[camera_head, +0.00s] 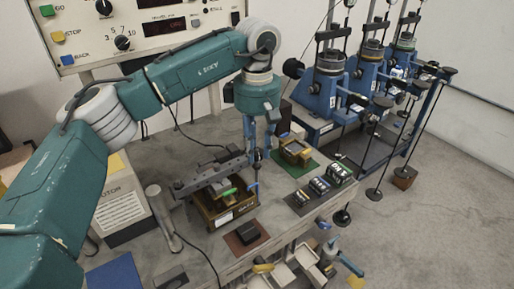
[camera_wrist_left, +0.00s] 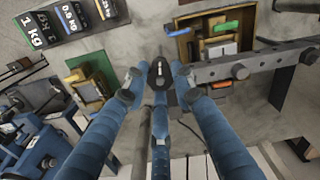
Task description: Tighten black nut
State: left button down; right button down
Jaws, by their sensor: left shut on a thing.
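A grey perforated lever bar (camera_head: 208,175) lies over a wooden box on the bench. In the left wrist view the bar (camera_wrist_left: 270,63) comes in from the right, with dark round knobs on its side. Its near end reaches my fingers. My left gripper (camera_head: 256,155) points down at the bar's right end; it also shows in the left wrist view (camera_wrist_left: 160,78). Its blue fingers are closed around a small dark part at the bar's end, which looks like the black nut; the fingers largely hide it. My right gripper is not in view.
The wooden box (camera_head: 207,219) holds green and orange-handled things. A green mat (camera_head: 310,167) bears another box, and labelled weights (camera_head: 319,186) lie nearby. A black block sits on a brown mat (camera_head: 233,246). Blue lever frames (camera_head: 325,95) stand at the back right.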

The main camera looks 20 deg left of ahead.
pick_arm(q)
jog(key=m, duration=0.6)
jog(key=shift+w+r, duration=0.1)
jog(key=shift+m, duration=0.4)
jog(key=c, duration=1.4)
grip_release()
jog(key=shift+c, duration=0.2)
notch_tip(320, 180, up, 12)
